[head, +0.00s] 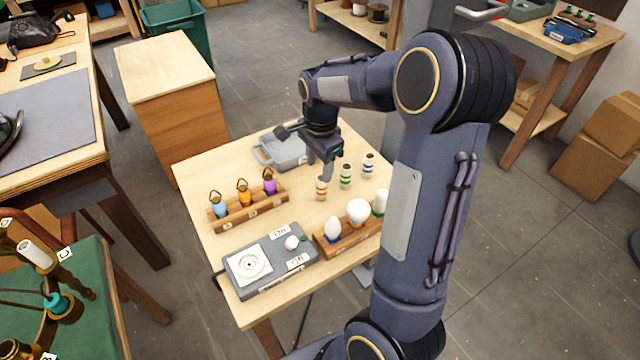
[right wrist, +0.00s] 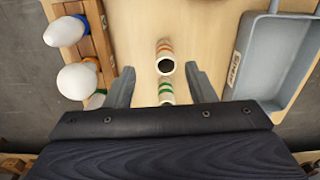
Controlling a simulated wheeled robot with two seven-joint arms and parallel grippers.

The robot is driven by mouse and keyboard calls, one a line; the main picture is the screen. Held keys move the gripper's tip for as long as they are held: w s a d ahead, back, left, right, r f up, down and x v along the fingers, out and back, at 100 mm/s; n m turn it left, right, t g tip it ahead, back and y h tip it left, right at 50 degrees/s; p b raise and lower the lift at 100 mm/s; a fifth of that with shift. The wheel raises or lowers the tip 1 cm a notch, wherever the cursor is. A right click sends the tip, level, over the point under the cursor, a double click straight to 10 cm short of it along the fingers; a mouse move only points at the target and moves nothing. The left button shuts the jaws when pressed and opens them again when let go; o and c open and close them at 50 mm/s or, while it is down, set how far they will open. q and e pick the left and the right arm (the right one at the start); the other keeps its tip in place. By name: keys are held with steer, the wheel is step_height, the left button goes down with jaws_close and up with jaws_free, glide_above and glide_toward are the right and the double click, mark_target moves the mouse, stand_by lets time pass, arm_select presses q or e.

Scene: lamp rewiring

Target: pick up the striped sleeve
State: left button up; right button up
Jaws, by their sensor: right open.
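Three white sleeves with coloured stripes stand upright on the small wooden table: an orange-striped sleeve (head: 321,188), a green-striped sleeve (head: 346,176) and a blue-striped sleeve (head: 368,165). My right gripper (head: 328,172) points down close to the orange and green ones. In the right wrist view my right gripper (right wrist: 160,70) is open and empty. The orange-striped sleeve (right wrist: 165,58) shows at the gap between its fingertips, and the green-striped sleeve (right wrist: 166,92) shows nearer the palm, partly cut off. The blue-striped one is hidden there. My left gripper is out of view.
A grey tray (head: 262,160) lies behind the gripper; it shows at right in the right wrist view (right wrist: 236,62). A wooden rack (head: 219,224) holds coloured pieces. A bulb rack (head: 330,250) and a grey box (head: 262,284) stand at the front.

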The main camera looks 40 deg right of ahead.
mark_target(322, 183)
steer(key=f, duration=0.2)
steer(key=d+f+p, duration=0.1)
steer(key=f, duration=0.5)
steer(key=shift+w+d+f, duration=0.15)
steer(key=shift+w+f, duration=0.05)
steer(key=shift+w, duration=0.15)
steer(key=c, duration=1)
steer(key=shift+r, duration=0.1)
steer(key=shift+c, duration=0.2)
